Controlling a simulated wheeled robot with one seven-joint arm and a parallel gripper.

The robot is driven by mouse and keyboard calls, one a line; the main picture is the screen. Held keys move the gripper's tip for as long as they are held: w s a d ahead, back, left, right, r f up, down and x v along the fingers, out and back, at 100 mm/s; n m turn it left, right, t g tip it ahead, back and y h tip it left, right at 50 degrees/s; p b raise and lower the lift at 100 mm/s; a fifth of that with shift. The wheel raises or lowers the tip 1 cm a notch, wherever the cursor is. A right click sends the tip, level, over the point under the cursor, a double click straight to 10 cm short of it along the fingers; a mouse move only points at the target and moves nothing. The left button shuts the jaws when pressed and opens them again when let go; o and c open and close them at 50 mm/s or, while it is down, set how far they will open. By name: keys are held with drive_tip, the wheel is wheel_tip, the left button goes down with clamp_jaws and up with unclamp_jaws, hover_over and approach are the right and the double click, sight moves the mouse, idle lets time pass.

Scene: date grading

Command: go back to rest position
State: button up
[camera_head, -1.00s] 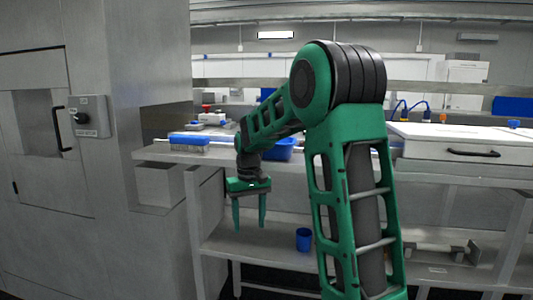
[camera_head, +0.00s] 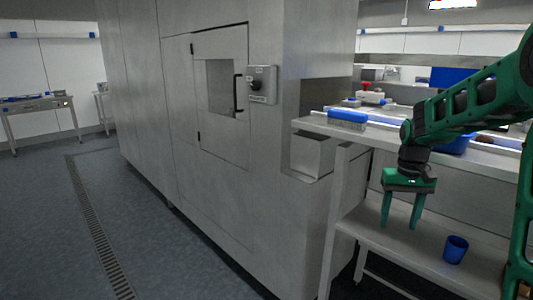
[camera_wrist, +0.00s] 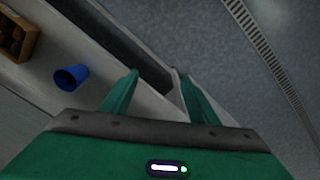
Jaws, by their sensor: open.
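My gripper (camera_head: 402,222) hangs with its two green fingers pointing down, apart and empty. In the head view it is at the right, in front of the steel workbench (camera_head: 395,140) and over the area of its lower shelf. In the wrist view the gripper (camera_wrist: 158,88) shows nothing between its fingers; the shelf edge and the floor lie below. A blue cup (camera_head: 455,249) stands on the lower shelf (camera_head: 425,248), right of the gripper and apart from it. The cup also shows in the wrist view (camera_wrist: 71,78), left of the fingers.
A large steel cabinet (camera_head: 215,160) with a door handle stands left of the bench. A blue-topped brush-like block (camera_head: 347,117) lies on the benchtop. Open floor (camera_head: 60,240) with a drain grate (camera_head: 98,235) is at the left. A brown box (camera_wrist: 16,38) shows in the wrist view.

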drive_tip(key=s+a+m, duration=0.1)
drive_tip(key=s+m, duration=0.2)
drive_tip(key=s, duration=2.8)
drive_tip(key=shift+s+a+f, duration=0.15)
drive_tip(key=shift+s+f, duration=0.1)
drive_tip(key=shift+s, duration=0.05)
drive_tip(key=shift+w+f, duration=0.25)
drive_tip(key=shift+w, duration=0.35)
